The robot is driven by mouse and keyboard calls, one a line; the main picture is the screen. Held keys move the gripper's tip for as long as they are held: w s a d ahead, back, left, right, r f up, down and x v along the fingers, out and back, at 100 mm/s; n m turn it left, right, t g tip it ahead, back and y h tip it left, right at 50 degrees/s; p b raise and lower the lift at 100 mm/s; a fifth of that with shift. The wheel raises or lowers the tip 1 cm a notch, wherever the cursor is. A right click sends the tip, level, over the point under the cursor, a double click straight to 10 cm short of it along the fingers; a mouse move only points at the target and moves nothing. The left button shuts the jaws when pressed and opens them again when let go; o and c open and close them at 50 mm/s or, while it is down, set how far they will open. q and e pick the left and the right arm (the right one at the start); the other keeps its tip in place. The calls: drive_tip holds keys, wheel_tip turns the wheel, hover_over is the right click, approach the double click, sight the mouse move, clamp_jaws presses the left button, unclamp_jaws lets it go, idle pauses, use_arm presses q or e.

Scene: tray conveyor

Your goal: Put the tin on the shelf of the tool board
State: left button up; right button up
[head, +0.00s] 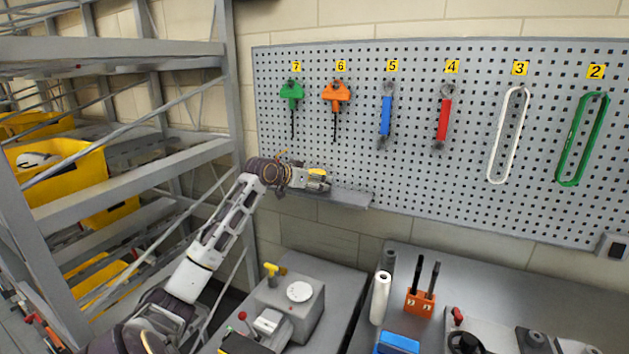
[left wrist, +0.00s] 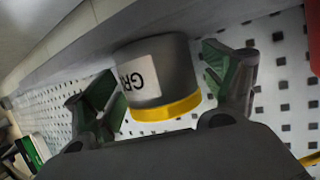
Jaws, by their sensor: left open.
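The tin (left wrist: 158,75) is dark grey with a yellow lid and a white label reading "GR". In the left wrist view it sits between the two fingers of my left gripper (left wrist: 165,90), which is open, with gaps beside the tin. Its base meets the grey shelf (left wrist: 130,20). In the head view my left gripper (head: 317,181) is at the left part of the shelf (head: 350,199) of the tool board (head: 420,190). The tin's yellow lid (head: 317,172) shows there; its body is mostly hidden. My right gripper is not in view.
Tools and loops hang on the board above and right of the shelf. A grey metal rack (head: 130,180) with yellow bins (head: 75,190) stands on the left. Benches below hold a grey box (head: 300,312), a white roll (head: 380,297) and an orange holder (head: 419,302). The shelf's right end is bare.

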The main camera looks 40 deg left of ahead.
use_arm(q)
drive_tip(key=shift+r, duration=0.15)
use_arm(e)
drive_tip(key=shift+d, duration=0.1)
use_arm(q)
drive_tip(key=shift+s+r, duration=0.1)
drive_tip(key=shift+s, duration=0.35)
drive_tip(key=shift+s+r, duration=0.25)
drive_tip(key=shift+s, duration=0.4)
drive_tip(key=b+v, duration=0.2)
drive_tip(key=v, duration=0.7)
drive_tip(key=shift+s+r, duration=0.2)
drive_tip(key=shift+s, duration=0.1)
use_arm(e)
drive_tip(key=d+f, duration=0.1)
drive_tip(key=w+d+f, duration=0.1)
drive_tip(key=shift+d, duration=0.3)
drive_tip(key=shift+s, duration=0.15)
